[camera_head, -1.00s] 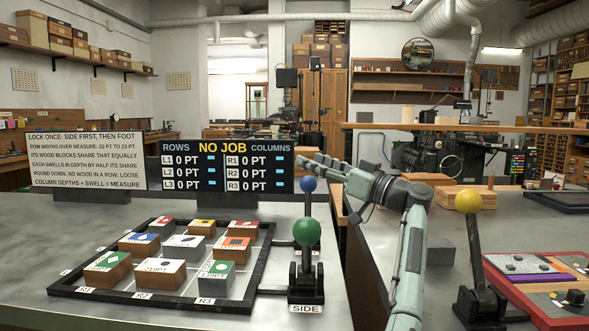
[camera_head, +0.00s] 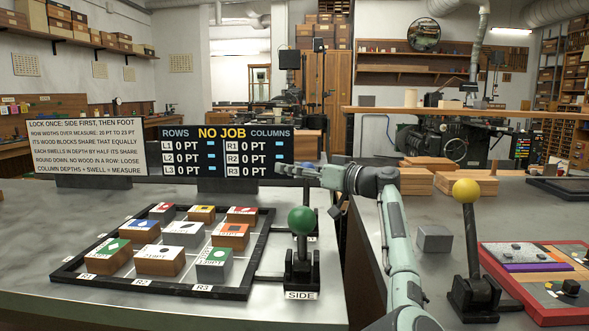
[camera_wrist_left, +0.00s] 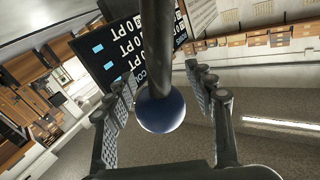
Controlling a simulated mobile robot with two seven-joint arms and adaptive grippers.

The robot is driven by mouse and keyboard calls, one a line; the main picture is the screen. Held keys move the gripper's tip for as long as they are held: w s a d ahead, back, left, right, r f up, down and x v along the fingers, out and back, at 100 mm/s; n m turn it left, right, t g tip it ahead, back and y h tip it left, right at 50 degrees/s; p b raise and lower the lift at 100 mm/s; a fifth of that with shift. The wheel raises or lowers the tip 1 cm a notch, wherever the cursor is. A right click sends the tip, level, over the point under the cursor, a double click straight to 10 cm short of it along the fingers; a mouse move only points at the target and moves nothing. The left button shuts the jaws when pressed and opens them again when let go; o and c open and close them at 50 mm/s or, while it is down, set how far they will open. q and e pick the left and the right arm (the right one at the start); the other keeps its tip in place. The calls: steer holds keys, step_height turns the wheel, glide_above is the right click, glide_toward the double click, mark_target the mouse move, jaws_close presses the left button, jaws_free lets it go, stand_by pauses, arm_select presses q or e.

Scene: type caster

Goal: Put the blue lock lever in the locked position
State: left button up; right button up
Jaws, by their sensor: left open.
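The blue lock lever's round knob (camera_wrist_left: 160,110) sits at the centre of the left wrist view, on a dark rod. My left gripper (camera_wrist_left: 161,104) is open, with one finger on each side of the knob and gaps showing between them. In the head view my left gripper (camera_head: 296,174) is over the blue lever's place, behind the green-knobbed lever (camera_head: 302,221), and the blue knob is hidden there. The green lever stands upright on a black base labelled SIDE. My right gripper is not in view.
A black frame (camera_head: 150,284) with several lettered blocks lies left of the levers. A NO JOB display (camera_head: 228,152) and an instruction sign (camera_head: 87,146) stand behind it. A yellow-knobbed lever (camera_head: 466,191) and a red tray (camera_head: 530,305) are at right.

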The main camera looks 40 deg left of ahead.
arm_select(q)
steer(key=shift+c, duration=0.3)
jaws_close()
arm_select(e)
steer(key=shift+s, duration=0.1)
